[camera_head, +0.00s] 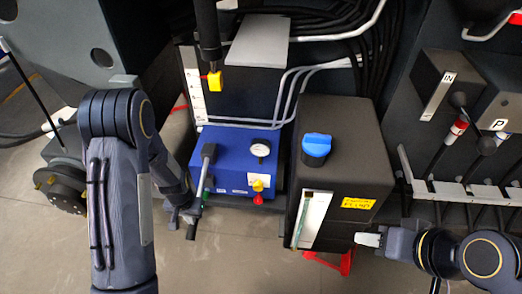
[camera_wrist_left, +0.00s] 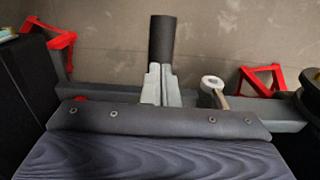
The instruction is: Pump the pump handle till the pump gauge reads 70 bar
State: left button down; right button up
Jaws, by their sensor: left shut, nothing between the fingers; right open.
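The blue pump unit (camera_head: 233,160) stands low in the middle of the head view. My left gripper (camera_head: 185,219) is shut and empty, in front of the unit and below the handle's upper end. In the left wrist view its fingers (camera_wrist_left: 160,86) are together, with a dark cylinder (camera_wrist_left: 162,40) just beyond them; contact is unclear. My right gripper (camera_head: 370,240) is open, far from the pump.
A black tank (camera_head: 350,145) with a blue cap (camera_head: 317,145) stands right of the pump. Yellow (camera_head: 258,185) and red (camera_head: 258,199) knobs sit on the pump's right front. A black hanging rod with a yellow end (camera_head: 215,81) is above. Red supports (camera_wrist_left: 262,80) stand on the floor.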

pick_arm(q)
notch_tip(320, 180, up, 12)
jog(key=s+p, duration=0.1)
jog(key=p, duration=0.6)
jog(key=shift+f+p, duration=0.2)
jog(key=shift+p, duration=0.2)
jog(key=shift+s, duration=0.1)
jog(key=f+b, duration=0.3)
jog(key=f, duration=0.1)
jog(key=f+b, duration=0.4)
jog(key=w+f+b, duration=0.1)
jog(key=f+b, duration=0.3)
jog(key=f, duration=0.1)
jog(key=shift+w, duration=0.1)
notch_tip(320, 180, up, 13)
jog(key=s+p, duration=0.1)
jog(key=p, duration=0.8)
jog(key=shift+s, duration=0.2)
jog(key=shift+a+f, duration=0.1)
jog(key=shift+f, duration=0.1)
